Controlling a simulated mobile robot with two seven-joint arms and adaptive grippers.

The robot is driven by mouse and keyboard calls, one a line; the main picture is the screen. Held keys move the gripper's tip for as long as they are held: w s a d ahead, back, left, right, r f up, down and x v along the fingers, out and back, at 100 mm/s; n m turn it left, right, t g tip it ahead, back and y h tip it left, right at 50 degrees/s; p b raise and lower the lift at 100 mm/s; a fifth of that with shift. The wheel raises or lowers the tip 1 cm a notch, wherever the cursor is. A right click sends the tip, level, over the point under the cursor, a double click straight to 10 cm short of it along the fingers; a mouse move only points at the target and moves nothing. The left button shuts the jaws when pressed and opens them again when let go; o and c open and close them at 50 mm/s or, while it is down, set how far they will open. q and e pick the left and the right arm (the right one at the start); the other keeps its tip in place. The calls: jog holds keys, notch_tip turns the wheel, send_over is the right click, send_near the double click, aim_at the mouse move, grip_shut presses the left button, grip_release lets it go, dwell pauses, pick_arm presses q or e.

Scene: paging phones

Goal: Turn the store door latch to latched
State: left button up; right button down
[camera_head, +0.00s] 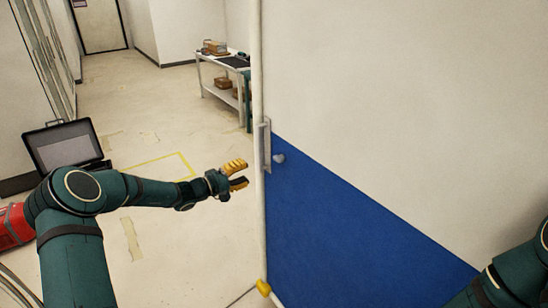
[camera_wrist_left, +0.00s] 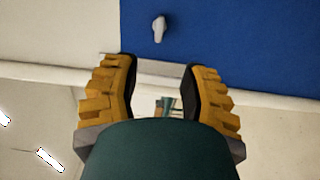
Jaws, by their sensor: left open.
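The store door (camera_head: 360,220) is white above and blue below a slanting line. A small grey latch knob (camera_head: 278,158) sits on its blue face near the door's left edge. The latch knob also shows in the left wrist view (camera_wrist_left: 160,28), beyond the fingertips. A grey upright handle (camera_head: 266,145) is at the door edge beside the knob. My left gripper (camera_head: 243,173) has yellow fingers spread apart with nothing held. It is left of the door edge, apart from the knob. In the left wrist view its fingers (camera_wrist_left: 161,68) frame the grey handle plate.
A yellow piece (camera_head: 263,287) is at the door's lower edge. An open dark case (camera_head: 65,148) stands at the left. A white table (camera_head: 225,64) with boxes stands behind the door edge. The floor between is mostly clear. My right arm shows at the lower right, its gripper out of frame.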

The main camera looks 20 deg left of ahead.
aim_at(276, 160)
pick_arm(q)
jog(key=p+x, duration=0.1)
jog(key=x, duration=1.3)
jog(key=shift+s, duration=0.1)
grip_shut()
jog(key=shift+r, duration=0.1)
